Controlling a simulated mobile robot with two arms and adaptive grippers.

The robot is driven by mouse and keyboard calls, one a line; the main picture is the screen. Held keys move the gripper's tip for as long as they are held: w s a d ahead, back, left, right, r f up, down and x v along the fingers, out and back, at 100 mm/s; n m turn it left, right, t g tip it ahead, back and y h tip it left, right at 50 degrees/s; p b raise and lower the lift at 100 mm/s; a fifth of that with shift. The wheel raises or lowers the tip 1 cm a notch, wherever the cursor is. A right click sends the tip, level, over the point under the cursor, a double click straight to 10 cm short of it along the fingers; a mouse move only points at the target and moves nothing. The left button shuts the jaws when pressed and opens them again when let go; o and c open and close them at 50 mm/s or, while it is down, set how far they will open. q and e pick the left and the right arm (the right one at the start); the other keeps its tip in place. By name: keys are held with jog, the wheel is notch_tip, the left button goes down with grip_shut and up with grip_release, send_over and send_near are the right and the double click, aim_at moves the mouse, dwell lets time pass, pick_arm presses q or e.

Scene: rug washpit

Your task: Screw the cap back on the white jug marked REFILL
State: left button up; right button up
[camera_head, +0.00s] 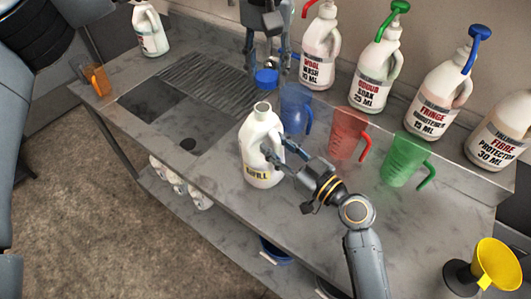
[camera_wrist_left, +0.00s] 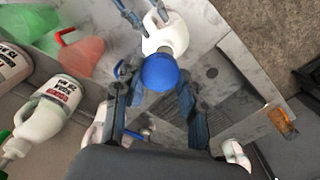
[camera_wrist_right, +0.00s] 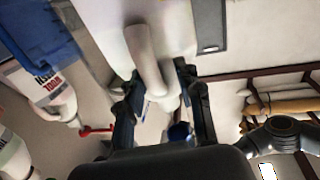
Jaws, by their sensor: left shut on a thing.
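The white jug marked REFILL (camera_head: 258,165) stands upright on the grey counter, its neck bare and open at the top. The blue cap (camera_head: 266,76) is in my left gripper (camera_head: 268,66), which is shut on it, above and behind the neck and apart from it. In the left wrist view the cap (camera_wrist_left: 160,72) sits between the fingertips, with the white jug (camera_wrist_left: 168,32) beyond it. My right gripper (camera_head: 279,154) is at the jug's handle side. In the right wrist view a white part of the jug (camera_wrist_right: 152,65) lies between its fingers; whether they grip it is unclear.
Blue (camera_head: 294,108), red (camera_head: 345,135) and green (camera_head: 402,160) measuring jugs stand right of the jug. Several labelled pump bottles (camera_head: 375,85) line the back. A sink (camera_head: 165,112) lies left, with an orange cup (camera_head: 97,80) beyond. A yellow funnel (camera_head: 497,265) is front right.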

grip_shut()
pick_arm(q)
jog(key=shift+w+a+f, duration=0.1)
jog(key=shift+a+f, duration=0.15)
jog(key=shift+f, duration=0.6)
jog(key=shift+w+a+f, duration=0.1)
jog(key=shift+a+f, duration=0.1)
jog(key=shift+f, duration=0.6)
jog(key=shift+w+a+f, duration=0.1)
jog(key=shift+a+f, duration=0.15)
jog(key=shift+f, duration=0.6)
jog(key=shift+f, duration=0.85)
jog(key=shift+f, duration=0.6)
